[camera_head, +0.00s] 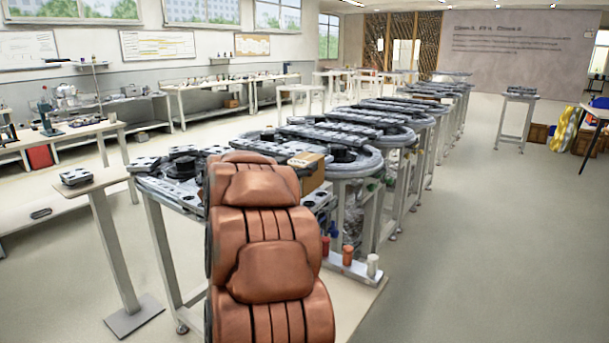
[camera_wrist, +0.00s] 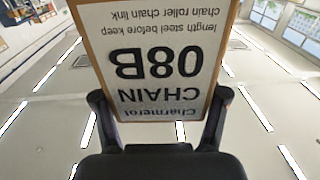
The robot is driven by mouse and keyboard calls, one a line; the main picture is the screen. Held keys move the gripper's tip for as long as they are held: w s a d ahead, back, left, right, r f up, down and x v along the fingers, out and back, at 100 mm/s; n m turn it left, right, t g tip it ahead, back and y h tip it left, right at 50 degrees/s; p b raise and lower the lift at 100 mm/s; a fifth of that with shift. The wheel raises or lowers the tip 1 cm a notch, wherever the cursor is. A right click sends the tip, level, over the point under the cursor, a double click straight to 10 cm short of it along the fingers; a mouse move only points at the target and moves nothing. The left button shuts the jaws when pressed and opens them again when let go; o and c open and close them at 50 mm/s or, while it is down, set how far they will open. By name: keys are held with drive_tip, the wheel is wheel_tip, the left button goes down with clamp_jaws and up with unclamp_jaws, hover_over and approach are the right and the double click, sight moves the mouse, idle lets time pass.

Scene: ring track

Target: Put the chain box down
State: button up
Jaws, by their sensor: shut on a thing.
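The chain box (camera_wrist: 160,60) fills the upper middle of the wrist view, its white label reading "CHAIN 08B" upside down. My gripper (camera_wrist: 159,112) is shut on it, with one dark finger at each side. In the head view the brown cardboard chain box (camera_head: 312,174) shows just right of my copper-coloured arm, in front of the ring track (camera_head: 355,160). My arm hides part of the box and the gripper there. I cannot tell whether the box touches anything below it.
A small pedestal table (camera_head: 105,182) with a grey part stands at left. Small cups and bottles (camera_head: 347,255) stand on a low ledge right of my arm. Workbenches (camera_head: 215,85) line the back left wall. The floor (camera_head: 470,230) at right is clear.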

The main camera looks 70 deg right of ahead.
drive_tip(key=shift+d, duration=1.65)
drive_tip(key=shift+f+b, duration=0.35)
drive_tip(key=shift+f, duration=1.4)
drive_tip(key=shift+f, duration=0.1)
drive_tip(key=o, duration=1.9)
drive_tip(key=shift+f, duration=0.1)
drive_tip(key=shift+c, duration=0.2)
drive_tip(key=shift+a, duration=0.15)
drive_tip(key=w+a, duration=0.1)
drive_tip(key=a, duration=1)
drive_tip(key=shift+w+a, duration=0.35)
drive_tip(key=shift+w, duration=0.05)
